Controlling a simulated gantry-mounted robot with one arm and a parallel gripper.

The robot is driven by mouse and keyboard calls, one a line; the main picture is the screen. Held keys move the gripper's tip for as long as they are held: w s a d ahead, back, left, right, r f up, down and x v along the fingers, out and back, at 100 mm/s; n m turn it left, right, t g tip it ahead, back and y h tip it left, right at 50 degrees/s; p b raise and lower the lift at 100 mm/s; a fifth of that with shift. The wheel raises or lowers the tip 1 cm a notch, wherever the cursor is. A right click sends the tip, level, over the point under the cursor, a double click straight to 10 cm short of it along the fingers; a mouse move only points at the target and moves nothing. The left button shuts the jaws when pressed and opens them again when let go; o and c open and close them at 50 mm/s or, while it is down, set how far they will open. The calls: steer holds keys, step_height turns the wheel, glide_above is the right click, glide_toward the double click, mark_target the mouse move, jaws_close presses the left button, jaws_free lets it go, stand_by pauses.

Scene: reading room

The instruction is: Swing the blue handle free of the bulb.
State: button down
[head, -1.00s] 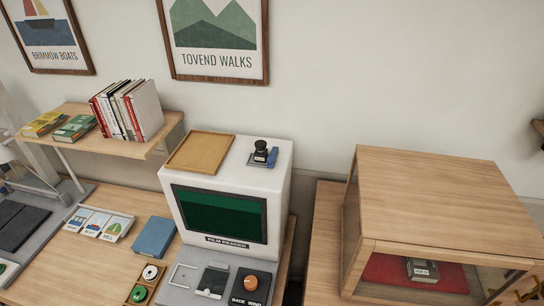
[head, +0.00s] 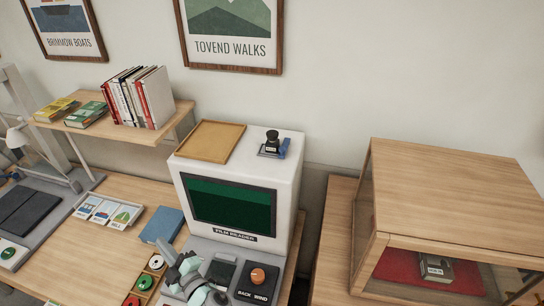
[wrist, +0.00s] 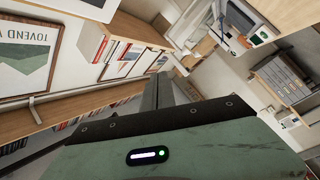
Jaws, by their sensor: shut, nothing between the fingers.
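A small blue handle (head: 284,148) is on top of the white film reader, near its right rear edge. It stands close beside a dark, round-topped piece (head: 272,138) with a pale label, which may be the bulb. I cannot tell at this size whether the two touch. My gripper (head: 170,252) is low in the head view, in front of the film reader and well below the handle. In the wrist view its fingers (wrist: 163,88) are together with nothing between them. The handle cannot be made out in the wrist view.
The film reader (head: 292,190) has a tan tray (head: 211,141) on its top left. A shelf (head: 165,133) with books is at the left. A wooden display case (head: 450,195) stands at the right.

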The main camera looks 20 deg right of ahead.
steer(key=w+d+h, duration=0.5)
steer(key=w+d, duration=0.2)
steer(key=w, duration=0.1)
steer(key=d+r+m+g+h+b, duration=0.1)
steer(key=d+r+m+h, duration=0.1)
steer(key=d+r+h, duration=0.2)
steer(key=d+r+m+g+h+b, duration=0.1)
steer(key=d+r+h, duration=0.4)
steer(key=d, duration=0.6)
steer(key=d+r+m+g+h, duration=0.3)
steer(key=d+r+m+h, duration=0.1)
steer(key=d, duration=0.4)
steer(key=shift+r+h+b, duration=0.2)
steer(key=shift+h+b, duration=0.2)
steer(key=shift+h, duration=0.2)
